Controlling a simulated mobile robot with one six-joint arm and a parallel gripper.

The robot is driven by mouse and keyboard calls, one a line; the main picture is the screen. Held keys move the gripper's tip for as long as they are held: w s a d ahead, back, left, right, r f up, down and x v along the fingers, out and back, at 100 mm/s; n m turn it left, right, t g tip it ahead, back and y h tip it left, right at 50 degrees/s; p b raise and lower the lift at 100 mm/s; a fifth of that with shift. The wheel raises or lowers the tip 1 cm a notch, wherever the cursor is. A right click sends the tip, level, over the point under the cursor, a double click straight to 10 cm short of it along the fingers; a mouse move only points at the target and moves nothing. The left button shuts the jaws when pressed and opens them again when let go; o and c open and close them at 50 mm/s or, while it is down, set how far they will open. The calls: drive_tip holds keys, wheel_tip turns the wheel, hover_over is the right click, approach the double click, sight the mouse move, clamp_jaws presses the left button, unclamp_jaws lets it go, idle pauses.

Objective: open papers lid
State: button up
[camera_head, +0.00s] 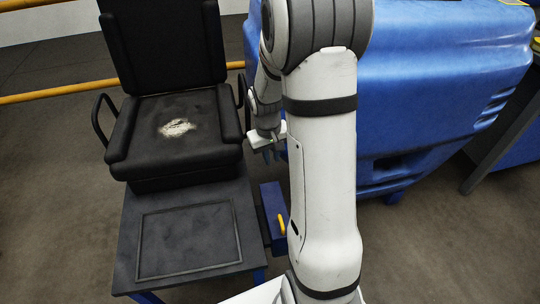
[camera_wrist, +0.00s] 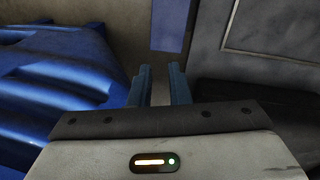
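A dark flat panel with a raised rectangular border (camera_head: 188,240) lies on the platform in front of the black chair. It looks closed, but I see no label that marks it as the papers lid. Part of a bordered grey panel (camera_wrist: 270,25) also shows at upper right in the wrist view. A small blue box with a yellow handle (camera_head: 282,224) sits beside the platform, partly hidden by my arm. My gripper (camera_head: 270,153) is right of the chair seat, apart from the panel. In the wrist view its two blue fingers (camera_wrist: 160,70) stand apart with nothing between them.
The black chair (camera_head: 170,112) has a worn pale patch and side armrests. A large blue moulded body (camera_head: 440,85) stands to the right, behind my arm. It fills the left of the wrist view (camera_wrist: 60,85). A yellow rail (camera_head: 50,93) runs behind the chair. Floor at left is clear.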

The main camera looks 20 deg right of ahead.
clamp_jaws()
idle(0.9)
drive_tip(key=shift+o, duration=2)
unclamp_jaws()
wheel_tip(320, 180, up, 8)
drive_tip(key=p, duration=0.1)
drive_tip(key=shift+a, duration=0.35)
drive_tip(key=shift+f, duration=0.1)
